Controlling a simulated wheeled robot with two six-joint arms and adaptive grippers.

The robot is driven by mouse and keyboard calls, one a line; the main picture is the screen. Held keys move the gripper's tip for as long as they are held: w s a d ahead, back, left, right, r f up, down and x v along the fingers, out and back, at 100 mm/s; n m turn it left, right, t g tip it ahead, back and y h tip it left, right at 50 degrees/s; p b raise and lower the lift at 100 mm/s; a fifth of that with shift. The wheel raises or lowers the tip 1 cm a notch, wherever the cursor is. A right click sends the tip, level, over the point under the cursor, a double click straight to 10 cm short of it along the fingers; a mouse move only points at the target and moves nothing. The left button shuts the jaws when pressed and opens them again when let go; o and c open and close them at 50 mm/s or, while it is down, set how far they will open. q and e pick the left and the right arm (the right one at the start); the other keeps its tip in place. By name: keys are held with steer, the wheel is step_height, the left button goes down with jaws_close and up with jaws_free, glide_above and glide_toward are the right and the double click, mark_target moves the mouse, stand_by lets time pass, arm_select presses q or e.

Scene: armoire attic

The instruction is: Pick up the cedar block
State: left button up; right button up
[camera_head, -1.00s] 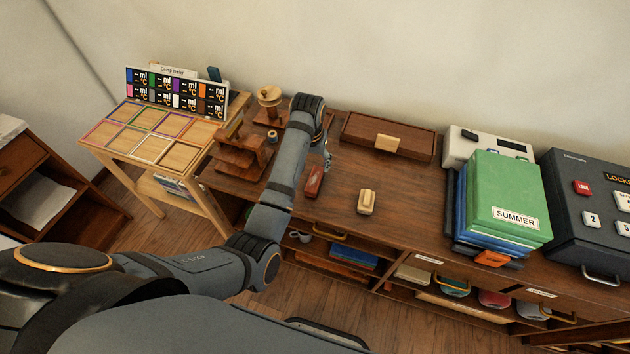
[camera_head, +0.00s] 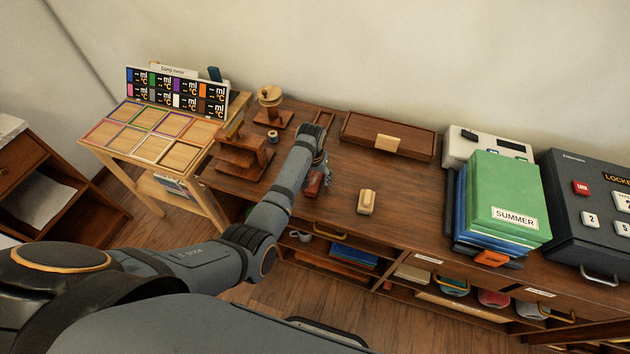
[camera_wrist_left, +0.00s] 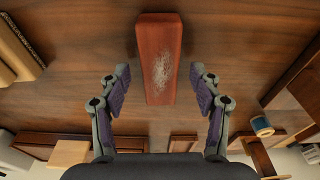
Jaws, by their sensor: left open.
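The cedar block, a reddish-brown oblong (camera_head: 312,188), lies on the wooden cabinet top, partly hidden by my left arm. In the left wrist view the block (camera_wrist_left: 160,50) lies lengthwise in the upper middle, with a pale scuffed patch on its upper face. My left gripper (camera_wrist_left: 160,78) is open and empty. Its two fingers are on either side of the block's near end in that view, with a gap on each side. In the head view the left gripper (camera_head: 325,177) is just above the block, mostly hidden behind its wrist. My right gripper is not in view.
A pale wooden block-like piece (camera_head: 367,202) lies right of the cedar block. A shallow wooden tray (camera_head: 410,146) is behind. A wooden stand (camera_head: 240,160) and small spool (camera_head: 272,136) are left. Green and blue boxes (camera_head: 505,190) stand right. Bare cabinet top lies between.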

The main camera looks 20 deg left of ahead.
arm_select(q)
steer(key=shift+r, duration=0.1)
steer(key=c, duration=1.3)
